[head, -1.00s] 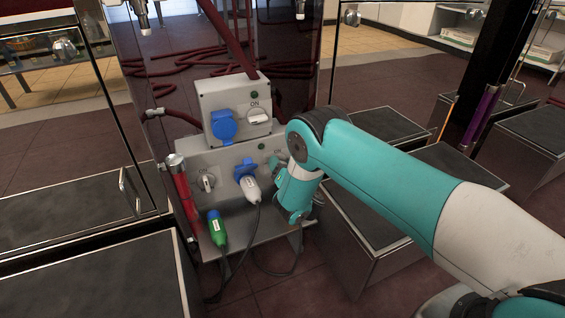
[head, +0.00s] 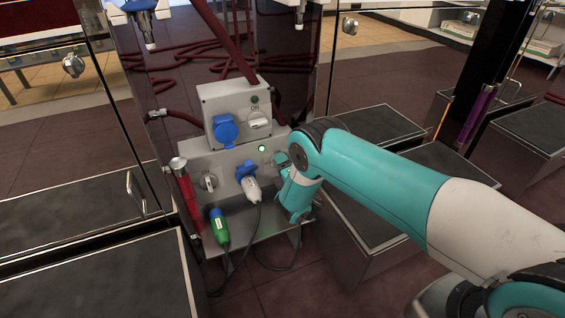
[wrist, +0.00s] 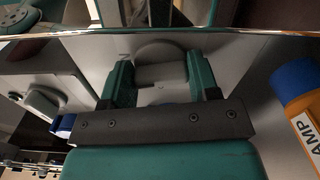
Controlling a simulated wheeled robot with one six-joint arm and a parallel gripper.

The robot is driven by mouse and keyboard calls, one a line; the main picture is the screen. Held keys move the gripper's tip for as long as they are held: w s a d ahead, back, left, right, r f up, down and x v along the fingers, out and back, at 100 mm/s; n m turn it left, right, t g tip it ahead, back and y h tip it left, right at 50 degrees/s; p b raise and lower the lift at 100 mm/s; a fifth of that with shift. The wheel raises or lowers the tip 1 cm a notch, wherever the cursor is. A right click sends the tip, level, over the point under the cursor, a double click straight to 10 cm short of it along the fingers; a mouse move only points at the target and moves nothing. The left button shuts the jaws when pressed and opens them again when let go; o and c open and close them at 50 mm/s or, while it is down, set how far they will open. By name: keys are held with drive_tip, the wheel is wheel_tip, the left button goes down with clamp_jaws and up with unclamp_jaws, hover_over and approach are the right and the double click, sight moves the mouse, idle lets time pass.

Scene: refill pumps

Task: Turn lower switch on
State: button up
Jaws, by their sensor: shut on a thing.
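The lower switch is a grey knob (wrist: 160,65) between the two fingers of my gripper (wrist: 162,80) in the wrist view. The gripper is shut on this knob. In the head view my gripper (head: 282,160) reaches the right side of the lower grey box (head: 228,163), and my arm hides most of the knob and its label. The small round lamp (head: 262,148) on the lower box above the knob glows bright white-green.
The upper box (head: 206,98) has a blue socket cover (head: 225,130) and a pale switch (head: 258,119). On the lower box are another knob (head: 208,181) and a white plug (head: 252,190) with a cable. A green connector (head: 218,226) hangs below. Dark-topped metal blocks stand on both sides.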

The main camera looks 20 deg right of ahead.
drive_tip(key=shift+d+m, duration=0.1)
drive_tip(key=shift+m, duration=0.5)
drive_tip(key=o, duration=0.9)
drive_tip(key=shift+p, duration=0.4)
drive_tip(key=s+p, duration=0.5)
drive_tip(key=p, duration=0.1)
drive_tip(key=s+d+p, duration=0.1)
drive_tip(key=s+p, duration=0.5)
drive_tip(key=p, duration=0.1)
drive_tip(key=s+d+p, duration=0.1)
drive_tip(key=s+p, duration=0.5)
drive_tip(key=shift+s+d+p, duration=0.1)
drive_tip(key=shift+p, duration=0.3)
